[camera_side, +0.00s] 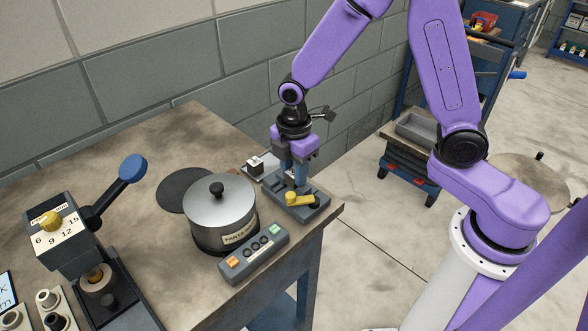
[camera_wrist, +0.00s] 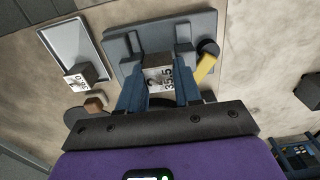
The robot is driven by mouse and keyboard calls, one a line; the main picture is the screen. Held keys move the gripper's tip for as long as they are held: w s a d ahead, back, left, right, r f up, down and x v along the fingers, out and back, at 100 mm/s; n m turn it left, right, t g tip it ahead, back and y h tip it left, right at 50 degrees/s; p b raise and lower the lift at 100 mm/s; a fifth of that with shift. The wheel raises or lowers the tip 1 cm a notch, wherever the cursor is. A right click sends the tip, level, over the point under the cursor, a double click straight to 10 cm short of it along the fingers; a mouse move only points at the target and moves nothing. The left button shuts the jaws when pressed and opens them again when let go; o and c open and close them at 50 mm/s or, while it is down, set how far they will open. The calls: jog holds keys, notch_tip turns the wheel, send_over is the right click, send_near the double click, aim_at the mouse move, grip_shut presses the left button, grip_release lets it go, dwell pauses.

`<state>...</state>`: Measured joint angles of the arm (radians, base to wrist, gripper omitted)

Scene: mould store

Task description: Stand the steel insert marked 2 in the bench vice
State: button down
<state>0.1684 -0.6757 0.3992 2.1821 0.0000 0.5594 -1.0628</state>
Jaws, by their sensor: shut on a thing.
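The bench vice (camera_side: 315,211) is a grey block with a yellow lever at the table's right corner. It also shows in the wrist view (camera_wrist: 118,52), with the yellow lever on the right. My gripper (camera_side: 293,176) points down over the vice. In the wrist view its blue fingers (camera_wrist: 160,88) are shut on a steel insert (camera_wrist: 158,76). The insert's white label has black figures, seemingly a 2 and a number below. The insert is at the vice's middle; its lower end is hidden, so I cannot tell how deep it sits.
A second labelled block (camera_wrist: 83,75) stands at a pale tray (camera_wrist: 62,45), left of the vice. A lidded pot (camera_side: 220,222), a button box (camera_side: 254,254) and a lever press (camera_side: 75,240) stand on the bench. A dark round mat (camera_side: 180,188) lies behind the pot.

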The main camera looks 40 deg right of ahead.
jog(key=shift+r, duration=0.25)
dwell(0.4)
jog(key=shift+c, duration=1.4)
grip_release()
jog(key=shift+r, duration=3.7)
jog(key=s+d+r+m, duration=0.1)
jog(key=s+d+m, duration=0.1)
jog(key=s, duration=0.9)
jog(key=s+d+r+m, duration=0.1)
jog(key=s+d+m, duration=0.2)
jog(key=s, duration=0.9)
jog(key=shift+s+d+r, duration=0.2)
jog(key=shift+d+r, duration=0.15)
jog(key=shift+d, duration=0.75)
